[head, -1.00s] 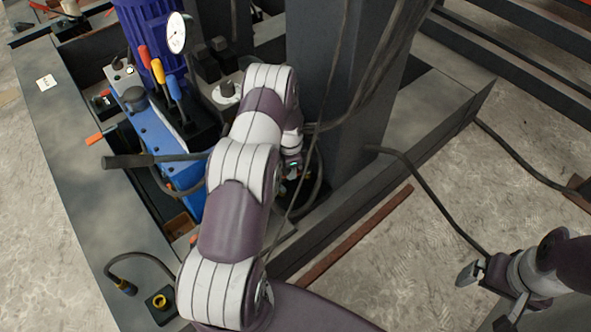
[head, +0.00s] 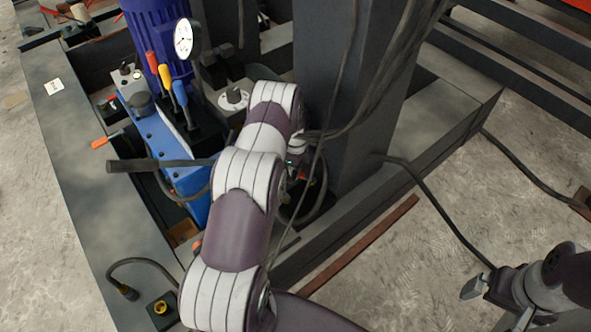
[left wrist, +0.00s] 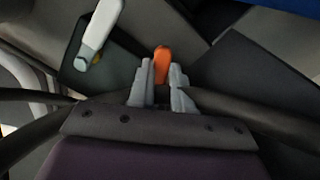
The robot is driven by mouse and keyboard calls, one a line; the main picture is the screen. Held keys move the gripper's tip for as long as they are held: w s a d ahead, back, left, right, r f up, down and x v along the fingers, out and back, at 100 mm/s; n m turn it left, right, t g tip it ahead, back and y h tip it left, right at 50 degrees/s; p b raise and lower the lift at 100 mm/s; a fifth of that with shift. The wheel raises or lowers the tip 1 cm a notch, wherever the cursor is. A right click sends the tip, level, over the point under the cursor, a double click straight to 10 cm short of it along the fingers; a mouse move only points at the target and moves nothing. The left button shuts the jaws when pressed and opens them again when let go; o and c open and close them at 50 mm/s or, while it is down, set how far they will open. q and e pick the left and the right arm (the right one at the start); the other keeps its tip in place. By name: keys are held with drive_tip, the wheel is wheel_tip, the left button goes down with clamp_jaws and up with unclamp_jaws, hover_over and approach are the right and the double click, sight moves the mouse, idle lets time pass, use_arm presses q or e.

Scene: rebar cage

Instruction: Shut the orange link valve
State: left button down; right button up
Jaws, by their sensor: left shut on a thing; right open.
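The orange link valve's handle (left wrist: 162,53) shows upright in the left wrist view, its lower part hidden between my fingers. My left gripper (left wrist: 161,80) is shut on this handle, with one grey finger on each side of it. In the head view my left arm covers the gripper and most of the valve area beside the dark column. My right gripper (head: 497,303) is open and empty at the lower right, over the floor and far from the valve.
A white lever (left wrist: 100,25) stands left of the orange handle. Dark hoses run on both sides of my left gripper. A blue pump unit (head: 150,125) with coloured levers and a gauge (head: 183,38) is left of my arm. A thick dark column (head: 345,90) rises to its right.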

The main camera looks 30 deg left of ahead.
idle(0.4)
use_arm(q)
drive_tip(key=c, duration=1)
unclamp_jaws()
drive_tip(key=shift+c, duration=0.2)
wheel_tip(320, 180, up, 13)
drive_tip(key=p, duration=0.4)
drive_tip(key=shift+f, duration=0.15)
